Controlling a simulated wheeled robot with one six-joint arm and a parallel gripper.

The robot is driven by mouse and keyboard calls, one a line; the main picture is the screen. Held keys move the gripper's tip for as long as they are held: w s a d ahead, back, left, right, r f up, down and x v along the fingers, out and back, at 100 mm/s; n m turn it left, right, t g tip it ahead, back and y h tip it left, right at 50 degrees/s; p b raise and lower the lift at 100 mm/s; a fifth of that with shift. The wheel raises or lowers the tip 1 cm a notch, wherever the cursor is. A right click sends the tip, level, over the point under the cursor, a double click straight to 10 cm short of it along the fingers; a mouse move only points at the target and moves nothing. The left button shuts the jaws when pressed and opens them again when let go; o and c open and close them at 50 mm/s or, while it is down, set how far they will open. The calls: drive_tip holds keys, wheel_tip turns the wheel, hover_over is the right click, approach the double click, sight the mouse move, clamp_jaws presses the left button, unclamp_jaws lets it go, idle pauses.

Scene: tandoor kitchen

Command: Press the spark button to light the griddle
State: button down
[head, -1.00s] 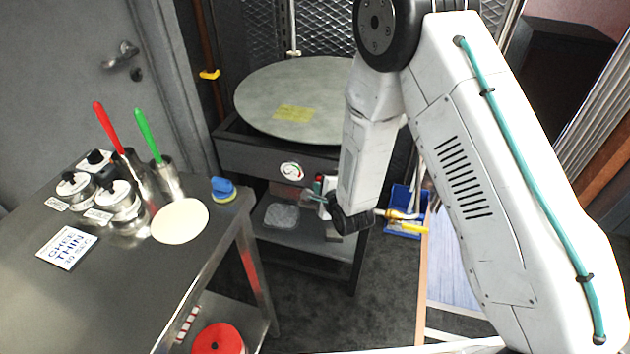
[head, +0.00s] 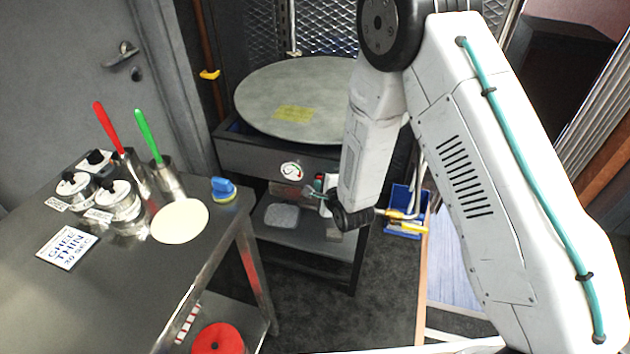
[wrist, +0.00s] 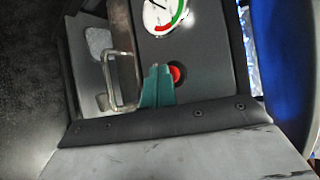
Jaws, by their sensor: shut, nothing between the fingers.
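The red spark button (wrist: 177,74) sits on the dark front panel of the griddle stand in the wrist view. My gripper (wrist: 157,72), with teal fingers, is shut and empty. Its tips appear just left of the button in that view and partly overlap its edge. I cannot tell whether they touch it or the panel. The round griddle plate (head: 300,95) lies on top of the stand, with a yellow label on it. In the head view my arm hides much of the panel's right side.
A dial gauge (wrist: 163,14) is on the panel near the button, and a metal handle (wrist: 121,78) stands out beside my fingers. The steel table (head: 130,285) at left holds pots and a pale disc (head: 180,221). A blue bin (head: 408,212) is right of the stand.

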drive_tip(key=shift+s, duration=0.1)
drive_tip(key=shift+s+a, duration=0.3)
drive_tip(key=shift+s, duration=0.45)
drive_tip(key=s, duration=0.1)
drive_tip(key=s+a, duration=0.1)
drive_tip(key=s, duration=0.2)
drive_tip(key=shift+s+a, duration=0.35)
drive_tip(key=shift+a, duration=0.05)
idle(0.6)
drive_tip(key=shift+s, duration=0.1)
